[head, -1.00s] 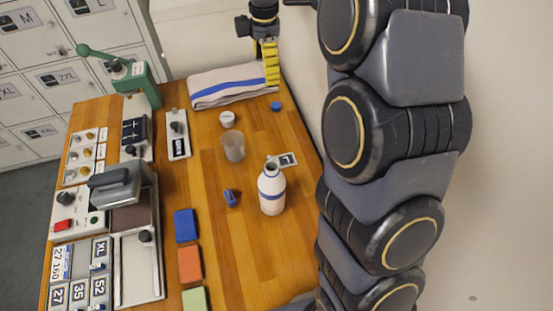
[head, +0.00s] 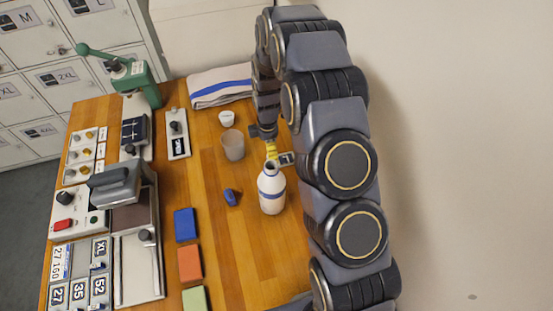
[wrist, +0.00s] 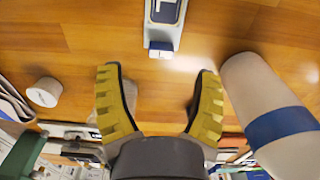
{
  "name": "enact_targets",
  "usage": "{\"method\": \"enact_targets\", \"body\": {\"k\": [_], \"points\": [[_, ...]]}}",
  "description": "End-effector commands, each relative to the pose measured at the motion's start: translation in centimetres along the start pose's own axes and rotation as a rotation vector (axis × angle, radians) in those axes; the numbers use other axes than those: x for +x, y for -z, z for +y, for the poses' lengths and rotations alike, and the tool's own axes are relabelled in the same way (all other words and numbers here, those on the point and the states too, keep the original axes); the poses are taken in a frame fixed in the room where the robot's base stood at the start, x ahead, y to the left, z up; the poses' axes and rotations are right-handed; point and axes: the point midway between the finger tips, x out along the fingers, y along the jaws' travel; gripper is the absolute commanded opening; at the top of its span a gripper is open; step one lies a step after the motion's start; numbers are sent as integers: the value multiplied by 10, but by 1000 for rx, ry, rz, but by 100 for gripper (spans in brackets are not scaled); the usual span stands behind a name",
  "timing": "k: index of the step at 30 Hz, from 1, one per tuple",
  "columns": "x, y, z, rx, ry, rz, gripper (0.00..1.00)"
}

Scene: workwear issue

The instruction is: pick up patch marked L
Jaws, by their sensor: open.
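My gripper (head: 271,150) has yellow fingers pointing down beside the patch. In the wrist view, my gripper (wrist: 157,74) is open and empty, its fingers apart, and the patch is beyond the fingertips.
The white bottle with blue bands (head: 271,190) stands close to my right finger in the wrist view (wrist: 262,105). A blue piece (head: 232,198) lies in front. A folded towel (head: 212,88) lies behind.

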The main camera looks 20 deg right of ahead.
Motion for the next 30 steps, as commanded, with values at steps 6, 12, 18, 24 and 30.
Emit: {"method": "enact_targets", "body": {"k": [6, 12, 18, 24, 30], "points": [[24, 2, -2, 1, 6, -1, 66], [51, 3, -2, -1, 4, -1, 66], [52, 3, -1, -1, 1, 0, 66], [52, 3, -1, -1, 1, 0, 18], [52, 3, -1, -1, 2, 0, 17]]}}
